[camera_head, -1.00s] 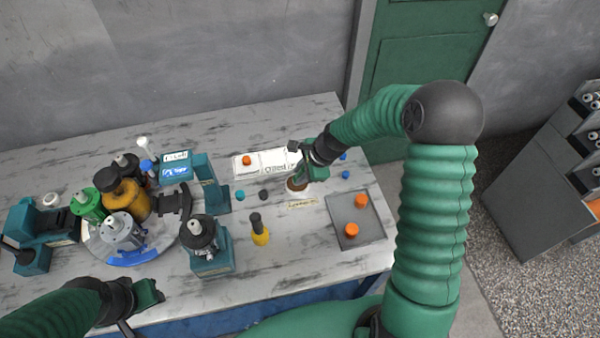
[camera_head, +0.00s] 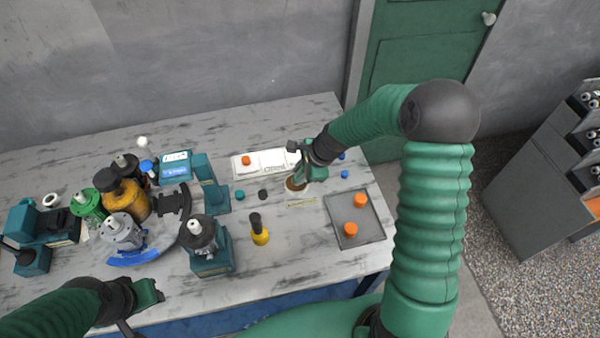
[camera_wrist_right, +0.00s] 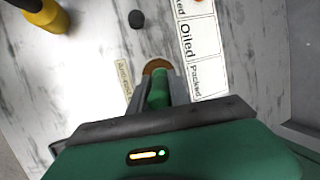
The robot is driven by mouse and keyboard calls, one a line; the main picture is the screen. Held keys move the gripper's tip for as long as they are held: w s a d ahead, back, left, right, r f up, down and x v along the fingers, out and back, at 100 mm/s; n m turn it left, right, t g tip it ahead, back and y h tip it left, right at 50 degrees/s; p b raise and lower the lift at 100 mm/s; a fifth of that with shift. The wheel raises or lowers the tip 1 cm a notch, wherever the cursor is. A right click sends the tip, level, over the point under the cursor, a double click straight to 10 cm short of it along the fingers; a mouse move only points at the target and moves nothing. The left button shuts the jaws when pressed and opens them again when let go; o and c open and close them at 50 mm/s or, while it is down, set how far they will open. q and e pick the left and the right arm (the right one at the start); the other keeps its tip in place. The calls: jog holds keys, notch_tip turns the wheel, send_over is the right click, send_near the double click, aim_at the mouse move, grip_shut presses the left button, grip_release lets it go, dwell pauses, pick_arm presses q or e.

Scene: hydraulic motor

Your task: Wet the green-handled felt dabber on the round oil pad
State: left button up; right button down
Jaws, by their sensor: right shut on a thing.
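My right gripper (camera_head: 304,174) is over the round oil pad (camera_head: 292,185), a small brown disc on the table. In the right wrist view the gripper (camera_wrist_right: 162,88) is shut on the green-handled felt dabber (camera_wrist_right: 158,93), whose green handle shows between the fingers. The oil pad (camera_wrist_right: 156,66) shows just beyond the fingertips there. The dabber's felt end is hidden, so I cannot tell whether it touches the pad. My left gripper (camera_head: 150,293) is at the table's front left edge, apart from these things; its jaw gap is not clear.
A white labelled strip (camera_head: 265,161) with an orange piece lies behind the pad. A grey tray (camera_head: 348,205) with orange pieces lies to the right. A yellow bottle (camera_head: 260,234) stands in front left. Motor parts and teal fixtures crowd the left side.

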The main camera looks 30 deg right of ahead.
notch_tip(320, 180, up, 7)
jog(key=p, duration=0.7)
jog(key=shift+r, duration=0.1)
dwell(0.4)
dwell(0.3)
